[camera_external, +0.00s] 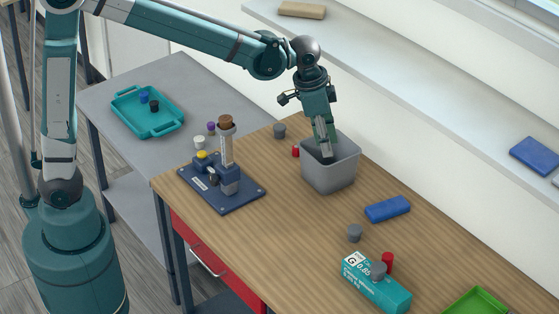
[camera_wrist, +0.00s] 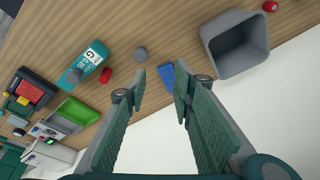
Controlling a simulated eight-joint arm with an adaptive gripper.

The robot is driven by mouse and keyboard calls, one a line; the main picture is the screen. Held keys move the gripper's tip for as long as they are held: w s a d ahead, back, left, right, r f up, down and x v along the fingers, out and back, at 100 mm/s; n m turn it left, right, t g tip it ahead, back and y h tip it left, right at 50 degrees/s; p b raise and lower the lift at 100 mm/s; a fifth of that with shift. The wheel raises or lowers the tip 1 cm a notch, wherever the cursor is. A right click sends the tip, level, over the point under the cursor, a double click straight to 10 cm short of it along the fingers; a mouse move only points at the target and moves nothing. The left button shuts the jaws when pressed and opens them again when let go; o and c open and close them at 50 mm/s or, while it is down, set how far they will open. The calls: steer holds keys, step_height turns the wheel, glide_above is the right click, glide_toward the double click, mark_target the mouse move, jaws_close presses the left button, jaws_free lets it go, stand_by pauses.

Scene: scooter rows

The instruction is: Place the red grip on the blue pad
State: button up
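Two small red cylinders could be the red grip. One (camera_external: 387,262) stands by the teal box at the front right, and in the wrist view it lies left of the fingers (camera_wrist: 105,76). The other (camera_external: 296,151) is beside the grey bin, at the top right corner of the wrist view (camera_wrist: 270,6). A blue pad (camera_external: 388,209) lies flat on the wooden bench, with nothing on it; in the wrist view (camera_wrist: 166,76) it appears between the fingertips, further off. My gripper (camera_external: 327,156) overlaps the bin's opening in the external view. Its fingers (camera_wrist: 159,80) are apart and empty.
The grey bin (camera_external: 330,178) is close to my gripper. The teal box (camera_external: 375,284) has a grey cylinder on it; another (camera_external: 355,233) stands nearby. A green tray (camera_external: 477,302) is at the front right. A blue fixture (camera_external: 222,190) stands left. Another blue block (camera_external: 535,155) is on the ledge.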

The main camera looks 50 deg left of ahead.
steer(key=w+d+f+m+g, duration=0.1)
steer(key=w+d+f, duration=0.1)
steer(key=d+f, duration=0.35)
steer(key=w+d+f+m, duration=0.1)
steer(key=d+f, duration=0.2)
steer(key=d, duration=0.6)
steer(key=m+g+y, duration=0.1)
steer(key=m, duration=0.1)
glide_above(388, 256)
step_height(388, 256, down, 11)
steer(key=shift+r, duration=0.15)
steer(key=shift+d, duration=0.1)
steer(key=shift+f, duration=1.35)
steer(key=shift+f+p, duration=0.35)
steer(key=shift+f, duration=2.3)
